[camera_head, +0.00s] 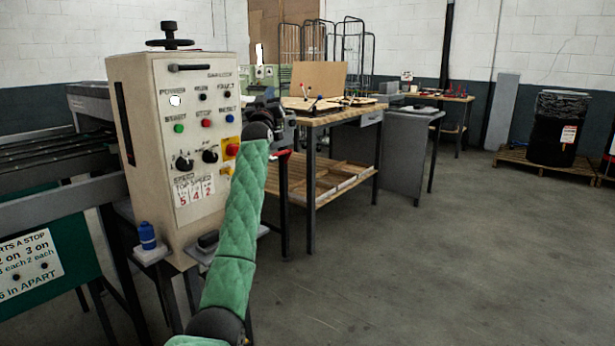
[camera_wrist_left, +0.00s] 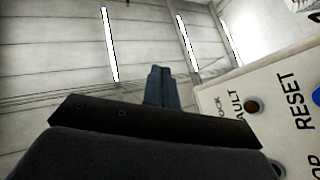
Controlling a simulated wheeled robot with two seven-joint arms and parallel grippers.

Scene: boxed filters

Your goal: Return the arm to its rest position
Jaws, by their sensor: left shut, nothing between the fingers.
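My left arm, in a green quilted sleeve, reaches up from the bottom middle of the head view. Its gripper (camera_head: 277,118) is beside the right edge of a cream control panel (camera_head: 190,100), partly hidden behind my wrist. In the left wrist view the gripper's fingers (camera_wrist_left: 161,88) are together with nothing between them, pointing towards the ceiling lights. The panel shows there at the right, with the RESET label and a dark round button (camera_wrist_left: 252,106). I cannot tell whether the gripper touches the panel. My right gripper is in neither view.
A wooden workbench (camera_head: 335,116) with a lower shelf stands just beyond my gripper. A blue bottle (camera_head: 147,236) stands on a small ledge below the panel. A black wrapped drum (camera_head: 556,128) stands on a pallet at the far right. The floor (camera_head: 430,270) at right is clear.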

